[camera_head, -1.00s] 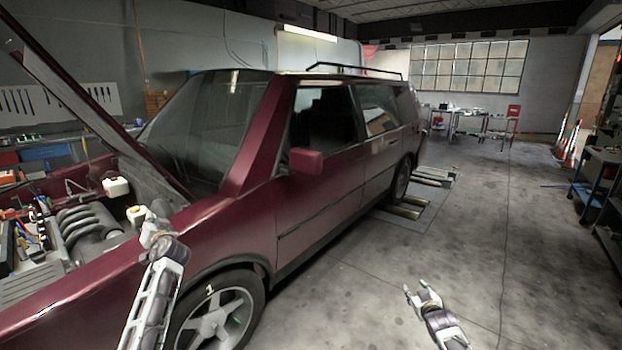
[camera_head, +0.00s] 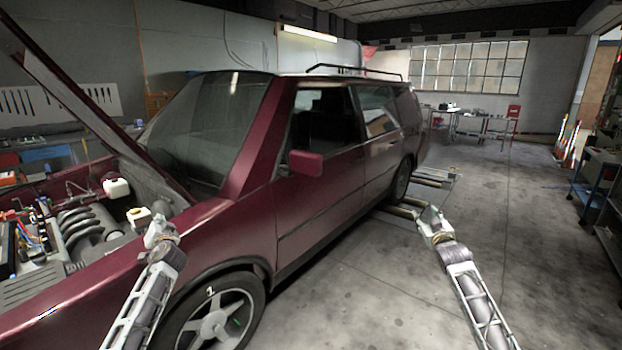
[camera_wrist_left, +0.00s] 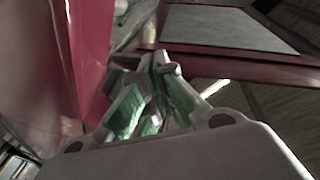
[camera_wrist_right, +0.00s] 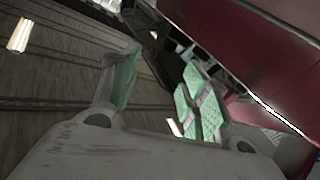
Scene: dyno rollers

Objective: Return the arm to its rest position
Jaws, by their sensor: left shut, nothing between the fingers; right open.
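My left gripper (camera_head: 158,226) is raised in front of the red car's open engine bay (camera_head: 70,235), over the near fender. Its green-padded fingers (camera_wrist_left: 160,68) are shut with nothing between them. My right gripper (camera_head: 432,218) is raised in free air to the right of the car, over the floor. Its fingers stand apart in the right wrist view (camera_wrist_right: 155,65), with nothing between them. The head view shows no clear contact between either gripper and the car.
The red car (camera_head: 330,195) fills the left and middle, its hood (camera_head: 85,110) propped open. The front wheel (camera_head: 215,318) is near my left forearm. Bare floor (camera_head: 540,250) lies right of the car. A shelf cart (camera_head: 592,185) stands at the far right, with tables (camera_head: 470,118) at the back.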

